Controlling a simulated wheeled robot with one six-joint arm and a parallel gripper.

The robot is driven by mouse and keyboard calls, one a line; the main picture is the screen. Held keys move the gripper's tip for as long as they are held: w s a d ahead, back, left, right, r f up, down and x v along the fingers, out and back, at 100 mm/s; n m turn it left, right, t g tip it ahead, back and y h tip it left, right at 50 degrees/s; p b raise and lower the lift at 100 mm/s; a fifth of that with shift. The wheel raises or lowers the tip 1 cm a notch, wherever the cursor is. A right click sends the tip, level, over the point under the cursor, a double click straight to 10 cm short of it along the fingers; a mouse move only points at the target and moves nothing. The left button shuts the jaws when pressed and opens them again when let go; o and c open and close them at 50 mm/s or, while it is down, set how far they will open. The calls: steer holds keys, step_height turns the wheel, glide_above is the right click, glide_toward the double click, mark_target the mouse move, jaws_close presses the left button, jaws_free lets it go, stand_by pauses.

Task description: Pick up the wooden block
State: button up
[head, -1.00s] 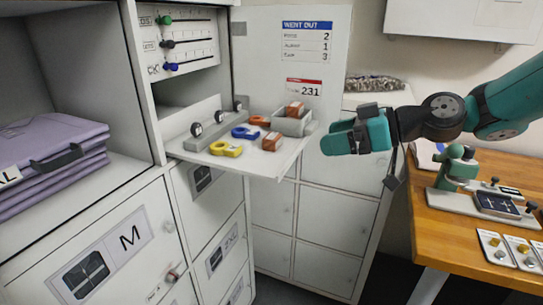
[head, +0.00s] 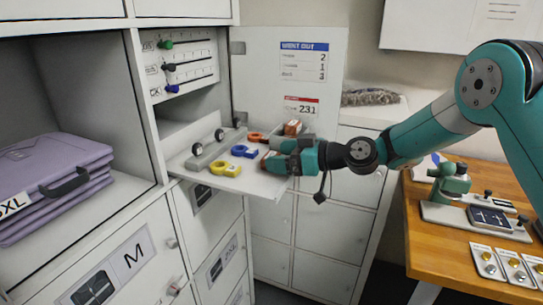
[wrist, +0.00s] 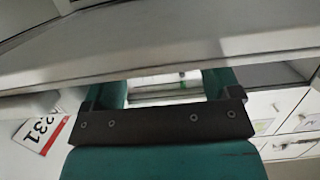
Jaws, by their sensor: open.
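An orange-brown wooden block (head: 263,161) lies on the white fold-down shelf (head: 228,186), mostly hidden by my gripper. A second block of similar colour (head: 292,127) sits higher, at the small grey tray. My gripper (head: 275,155) is open, its fingers pointing left at the front block; I cannot tell whether they straddle or touch it. In the wrist view the two teal fingers (wrist: 165,86) stand apart, and no block can be made out between them.
Blue tape (head: 244,151), yellow tape (head: 225,168) and an orange ring (head: 256,137) lie close by on the shelf. A grey rail with knobs (head: 208,152) stands behind them. The open cabinet door (head: 290,75) rises behind. A wooden workbench (head: 440,240) is at the right.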

mark_target(264, 156)
steer(key=p+x, duration=0.2)
steer(key=x, duration=0.1)
steer(key=shift+w+a, duration=0.1)
steer(key=shift+a, duration=0.3)
steer(key=shift+w+a+f+p, duration=0.15)
steer(key=shift+a+p, duration=0.2)
steer(key=shift+a, duration=0.1)
steer(key=c, duration=1)
